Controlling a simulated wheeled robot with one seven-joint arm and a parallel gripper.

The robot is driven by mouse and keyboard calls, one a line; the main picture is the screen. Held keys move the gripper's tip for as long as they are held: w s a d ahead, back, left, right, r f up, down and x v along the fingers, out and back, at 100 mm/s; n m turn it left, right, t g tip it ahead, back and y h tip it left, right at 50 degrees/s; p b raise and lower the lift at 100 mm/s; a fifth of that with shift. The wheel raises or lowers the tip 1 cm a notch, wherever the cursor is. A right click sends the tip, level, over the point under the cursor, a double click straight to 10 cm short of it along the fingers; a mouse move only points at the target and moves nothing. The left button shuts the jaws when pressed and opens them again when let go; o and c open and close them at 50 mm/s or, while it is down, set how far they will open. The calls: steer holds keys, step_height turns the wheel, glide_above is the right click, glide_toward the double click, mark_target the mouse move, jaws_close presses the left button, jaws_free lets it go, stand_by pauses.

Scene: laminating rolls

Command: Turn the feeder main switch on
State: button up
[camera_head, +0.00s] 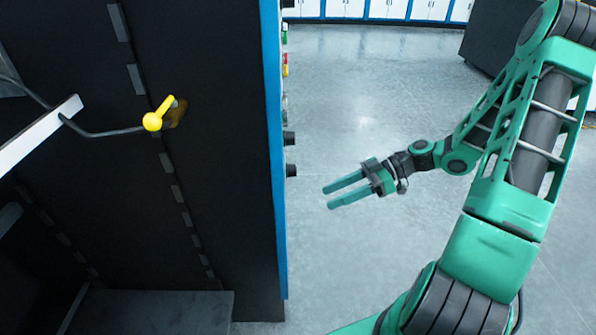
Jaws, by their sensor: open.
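A yellow lever handle (160,114) sits on a brownish mount on the dark side panel of the machine, at the left of the head view. It tilts up to the right. I cannot tell for certain whether it is the feeder main switch, and no on or off marks can be read. My gripper (328,196) is open and empty, with its two green fingers pointing left. In the picture it is right of the machine's blue edge, apart from the panel and the lever.
The dark machine has a blue edge strip (274,150), with dark knobs (290,170) and small coloured buttons along it. A white bar (40,135) and a bent rod are at the left. Grey floor (370,110) is clear around my gripper. White cabinets (390,8) stand at the back.

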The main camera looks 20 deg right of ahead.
mark_target(291, 170)
steer(key=w+d+r+n+t+y, duration=0.2)
steer(key=w+r+t+y, duration=0.2)
steer(key=w, duration=0.1)
steer(key=x, duration=1)
steer(key=shift+t, duration=0.3)
steer(key=shift+a, duration=0.1)
steer(key=c, duration=1)
